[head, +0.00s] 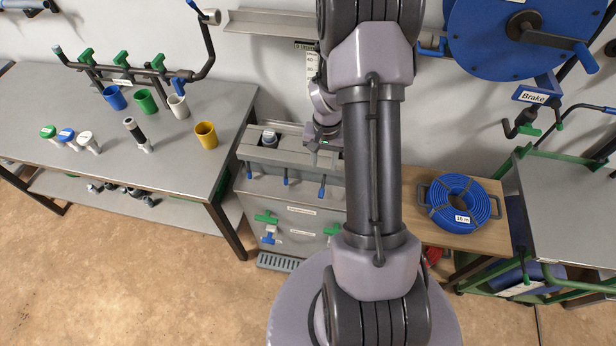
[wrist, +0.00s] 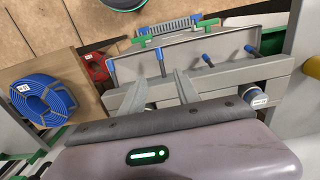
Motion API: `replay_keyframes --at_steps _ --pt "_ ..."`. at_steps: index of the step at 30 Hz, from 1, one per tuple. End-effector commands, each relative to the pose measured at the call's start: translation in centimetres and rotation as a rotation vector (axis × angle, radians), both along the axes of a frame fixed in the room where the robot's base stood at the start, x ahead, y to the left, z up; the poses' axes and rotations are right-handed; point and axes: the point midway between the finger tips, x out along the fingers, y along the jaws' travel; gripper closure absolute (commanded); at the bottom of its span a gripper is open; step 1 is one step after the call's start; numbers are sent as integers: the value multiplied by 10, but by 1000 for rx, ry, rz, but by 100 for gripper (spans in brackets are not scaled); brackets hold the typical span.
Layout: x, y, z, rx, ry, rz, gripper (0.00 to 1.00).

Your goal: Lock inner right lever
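The inner right lever (head: 321,187), a dark rod with a blue tip, hangs from the front of the grey manifold box (head: 262,184). In the wrist view the inner right lever (wrist: 160,60) shows its blue tip beyond and between my fingertips, apparently not gripped. My gripper (head: 314,150) is over the box in the head view, partly hidden by my arm. In the wrist view my gripper (wrist: 159,82) has its two fingers apart with nothing held. Other blue-tipped levers (head: 285,178) hang in the same row; the rightmost (wrist: 111,69) is hidden in the head view.
A capped cylinder (head: 269,138) stands at the box's left end. Green valve handles (head: 266,217) sit on the cabinet below. A blue hose coil (head: 459,203) lies on a wooden top at right. A workbench (head: 170,165) with cups stands left.

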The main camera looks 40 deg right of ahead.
Motion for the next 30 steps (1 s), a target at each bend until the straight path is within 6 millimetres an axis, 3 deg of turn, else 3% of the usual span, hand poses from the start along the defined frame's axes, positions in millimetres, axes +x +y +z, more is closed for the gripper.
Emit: replay_keyframes --at_steps 1,6,13,18,27,30 --pt "-1 1 -19 3 5 1 62" --pt "-2 2 -73 3 5 1 62" --pt "-1 2 -129 2 3 1 62" --pt "-1 2 -146 1 2 1 62" --pt "0 1 -148 1 1 1 62" --pt "0 1 -148 1 1 1 80"
